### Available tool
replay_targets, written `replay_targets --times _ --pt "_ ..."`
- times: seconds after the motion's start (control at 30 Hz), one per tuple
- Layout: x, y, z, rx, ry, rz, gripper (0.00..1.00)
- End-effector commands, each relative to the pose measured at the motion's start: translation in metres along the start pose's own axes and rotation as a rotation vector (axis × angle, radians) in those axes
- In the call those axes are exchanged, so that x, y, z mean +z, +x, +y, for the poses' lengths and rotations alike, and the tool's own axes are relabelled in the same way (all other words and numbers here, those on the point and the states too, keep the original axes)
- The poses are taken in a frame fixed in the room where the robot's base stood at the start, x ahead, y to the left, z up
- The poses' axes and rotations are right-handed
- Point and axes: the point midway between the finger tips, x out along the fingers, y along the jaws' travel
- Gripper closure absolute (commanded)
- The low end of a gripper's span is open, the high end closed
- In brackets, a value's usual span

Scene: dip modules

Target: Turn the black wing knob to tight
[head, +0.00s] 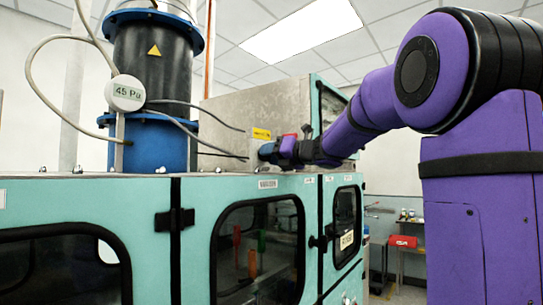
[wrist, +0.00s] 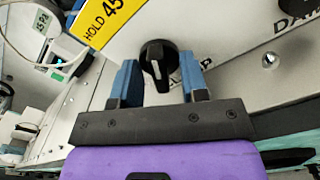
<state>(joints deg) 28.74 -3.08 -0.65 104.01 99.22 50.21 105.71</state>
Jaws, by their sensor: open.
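The black wing knob (wrist: 159,60) shows in the wrist view on a pale metal panel, with a white mark on its wing. The wing points down the picture, towards my gripper's palm. My gripper (wrist: 158,68) is open, with one blue finger on each side of the knob and a visible gap on both sides. In the head view my gripper (head: 267,152) is close to the face of the metal box; the knob is hidden there.
A yellow label (wrist: 103,16) reading "HOLD 45" lies beside the knob, cut off by the frame. The metal box (head: 225,120) stands on a teal cabinet (head: 195,215). A black and blue column (head: 150,75) with a round "45 Pa" gauge (head: 126,93) and loose cables stands to its left.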

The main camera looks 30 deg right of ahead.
Motion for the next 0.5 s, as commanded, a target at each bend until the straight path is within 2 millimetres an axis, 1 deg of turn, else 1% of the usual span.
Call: replay_targets --times 0.17,0.2,0.27,0.3,0.37,0.5 --pt "0.0000 0.0000 0.0000 0.000 0.000 0.000 0.60" --pt "0.0000 0.0000 0.0000 0.000 0.000 0.000 0.64" --pt "0.0000 -0.0001 0.0000 0.000 0.000 0.000 0.78" --pt "0.0000 -0.0001 0.0000 0.000 0.000 0.000 0.87" --pt "0.0000 -0.0001 0.0000 0.000 0.000 0.000 1.00" --pt "0.0000 -0.0002 -0.0001 0.000 0.000 0.000 1.00"
